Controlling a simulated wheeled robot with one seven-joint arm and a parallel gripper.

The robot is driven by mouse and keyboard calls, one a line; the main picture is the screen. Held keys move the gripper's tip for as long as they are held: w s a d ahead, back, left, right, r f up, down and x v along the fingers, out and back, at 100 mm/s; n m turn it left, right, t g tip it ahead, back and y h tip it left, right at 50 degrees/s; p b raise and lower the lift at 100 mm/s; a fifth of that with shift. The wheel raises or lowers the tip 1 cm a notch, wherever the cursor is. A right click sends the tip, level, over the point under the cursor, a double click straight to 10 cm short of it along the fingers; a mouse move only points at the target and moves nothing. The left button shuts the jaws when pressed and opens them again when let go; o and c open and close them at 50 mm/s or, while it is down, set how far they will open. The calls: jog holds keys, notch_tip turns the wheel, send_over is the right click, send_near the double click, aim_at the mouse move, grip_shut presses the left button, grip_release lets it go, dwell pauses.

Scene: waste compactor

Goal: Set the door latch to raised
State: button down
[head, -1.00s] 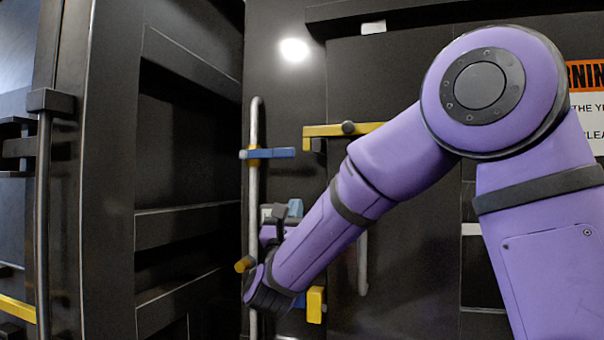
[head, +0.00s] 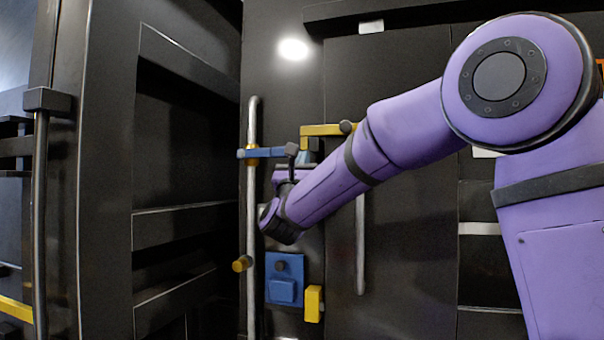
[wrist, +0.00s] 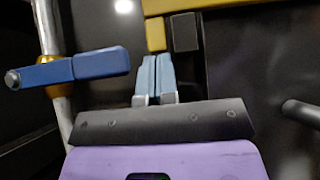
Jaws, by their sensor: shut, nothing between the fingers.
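A blue handle (head: 262,152) sits level on a vertical metal rod (head: 252,200), through a gold collar. It also shows at the left in the wrist view (wrist: 70,68). A yellow bar (head: 322,130) lies level on the dark panel just right of it; its lower part shows at the top of the wrist view (wrist: 155,33), beside a black block (wrist: 186,31). No label shows which is the door latch. My gripper (wrist: 155,64) is shut and empty, right of the blue handle's end and just below the yellow bar. In the head view my wrist partly hides it.
A blue plate (head: 285,290) with a dark knob and a yellow block (head: 314,303) are lower on the panel. A gold-ended knob (head: 242,263) is near the rod. A grey vertical handle (head: 361,245) stands to the right. A dark ribbed door (head: 108,180) stands at left.

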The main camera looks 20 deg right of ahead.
jog(key=shift+r, duration=0.1)
jog(key=r, duration=0.3)
jog(key=shift+w+a, duration=0.25)
dwell(0.3)
jog(key=v, duration=1)
jog(key=shift+s+a+f, duration=0.15)
jog(key=shift+s+f, duration=0.05)
jog(key=shift+f, duration=0.1)
